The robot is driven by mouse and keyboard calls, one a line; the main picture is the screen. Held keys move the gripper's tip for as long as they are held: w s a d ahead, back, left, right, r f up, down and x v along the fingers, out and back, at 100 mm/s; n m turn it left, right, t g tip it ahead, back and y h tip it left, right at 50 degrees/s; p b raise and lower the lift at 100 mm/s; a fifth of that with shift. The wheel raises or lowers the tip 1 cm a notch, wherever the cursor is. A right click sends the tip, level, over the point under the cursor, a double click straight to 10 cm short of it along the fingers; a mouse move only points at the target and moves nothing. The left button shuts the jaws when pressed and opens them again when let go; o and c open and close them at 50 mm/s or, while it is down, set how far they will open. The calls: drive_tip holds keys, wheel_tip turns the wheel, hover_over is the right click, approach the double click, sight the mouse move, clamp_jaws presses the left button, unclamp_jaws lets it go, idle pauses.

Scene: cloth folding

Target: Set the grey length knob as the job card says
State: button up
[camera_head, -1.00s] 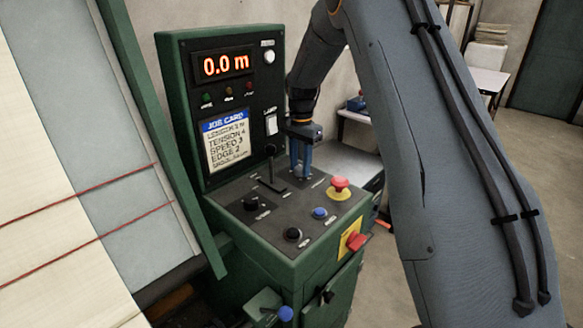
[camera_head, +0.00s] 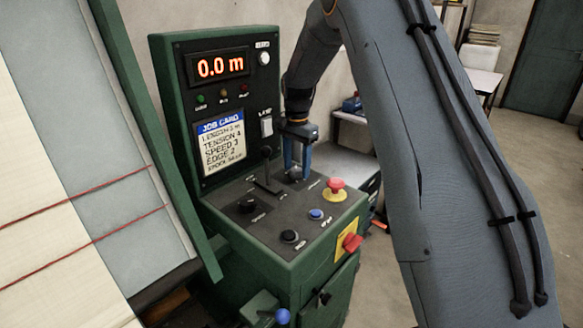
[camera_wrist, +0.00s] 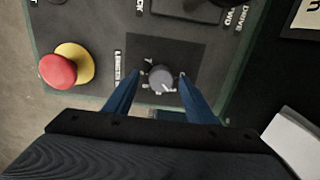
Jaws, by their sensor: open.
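The grey length knob (camera_wrist: 162,79) sits on the dark console top, with small marks around it and a light pointer line on its top. My gripper (camera_wrist: 156,77) is open, with one blue finger on each side of the knob; I cannot tell if they touch it. In the head view my gripper (camera_head: 298,172) points down at the console's back right, and its fingers mostly hide the knob. The job card (camera_head: 220,148) on the upright panel lists length, tension 4, speed 3 and edge 2; its length figure is too small to read surely.
A red mushroom button (camera_head: 336,188) stands near the gripper. A black lever (camera_head: 267,176), a black knob (camera_head: 247,205), a blue button (camera_head: 317,214) and another dark knob (camera_head: 289,237) share the console top. The display (camera_head: 218,66) reads 0.0 m. A red switch (camera_head: 352,242) is on the side.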

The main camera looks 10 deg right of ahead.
sight(296, 169)
wheel_tip(296, 169, up, 8)
drive_tip(key=shift+f+b, duration=0.25)
drive_tip(key=shift+b, duration=0.9)
